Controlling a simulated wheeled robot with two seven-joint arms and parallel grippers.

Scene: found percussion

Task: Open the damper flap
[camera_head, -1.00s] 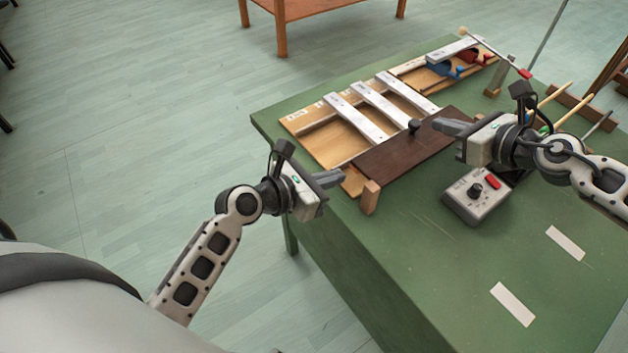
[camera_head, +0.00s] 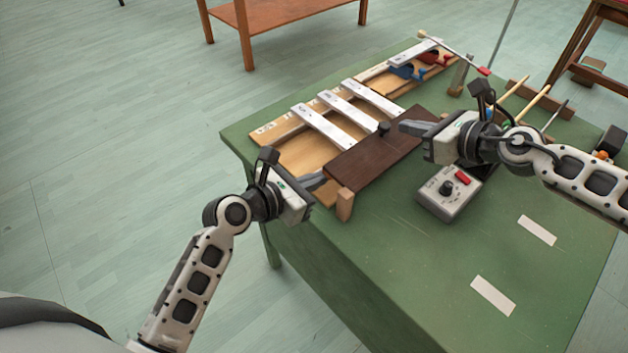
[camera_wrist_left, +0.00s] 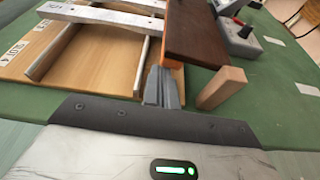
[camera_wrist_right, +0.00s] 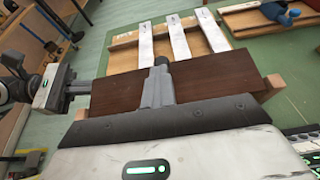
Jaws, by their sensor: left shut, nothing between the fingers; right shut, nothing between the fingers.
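The damper flap (camera_head: 380,152) is a dark brown board lying across the near ends of the metal bars, with a black knob (camera_head: 384,128) on its far long edge. It looks flat. My left gripper (camera_head: 322,178) is shut and empty at the flap's near left corner; in the left wrist view its tips (camera_wrist_left: 164,75) are close beside the flap's orange-lit edge, contact unclear. My right gripper (camera_head: 404,126) is shut and empty, above the flap with its tips just right of the knob. In the right wrist view its tips (camera_wrist_right: 158,75) partly cover the knob (camera_wrist_right: 161,61).
A wooden block (camera_head: 344,204) stands at the flap's near end. Pale metal bars (camera_head: 345,108) lie on a wooden frame behind the flap. A grey control box (camera_head: 448,196) with a red button sits to the right. The green table's front is clear apart from white strips.

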